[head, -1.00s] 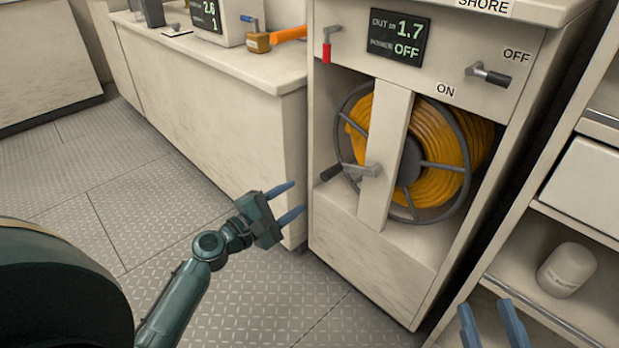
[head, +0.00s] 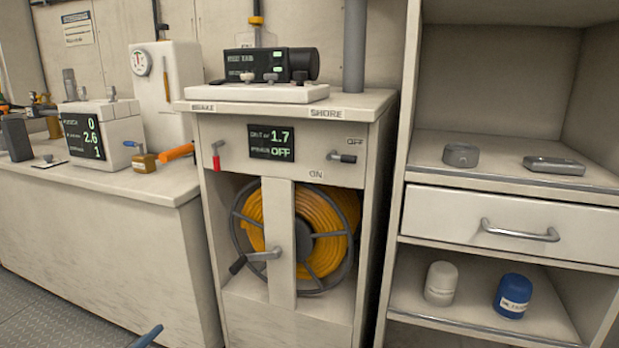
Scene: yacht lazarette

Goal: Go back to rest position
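Only a blue fingertip of my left gripper (head: 147,337) shows at the bottom edge, in front of the left bench; the rest of that gripper is out of the picture, so its opening cannot be told. My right gripper is not in view. The shore cable cabinet (head: 325,313) stands in the middle, with an orange cable on a grey reel (head: 322,232) inside it. Its display (head: 271,142) reads OUT 1.7 and OFF. A red-handled lever (head: 217,158) is on the left of its panel, and a dark switch lever (head: 342,157) is on the right between OFF and ON.
The left bench (head: 95,230) carries a display box (head: 105,133) and an orange-handled tool (head: 176,153). Right of the cabinet, shelving holds a drawer (head: 500,221), a white canister (head: 441,283) and a blue canister (head: 513,296). Floor (head: 50,315) shows at lower left.

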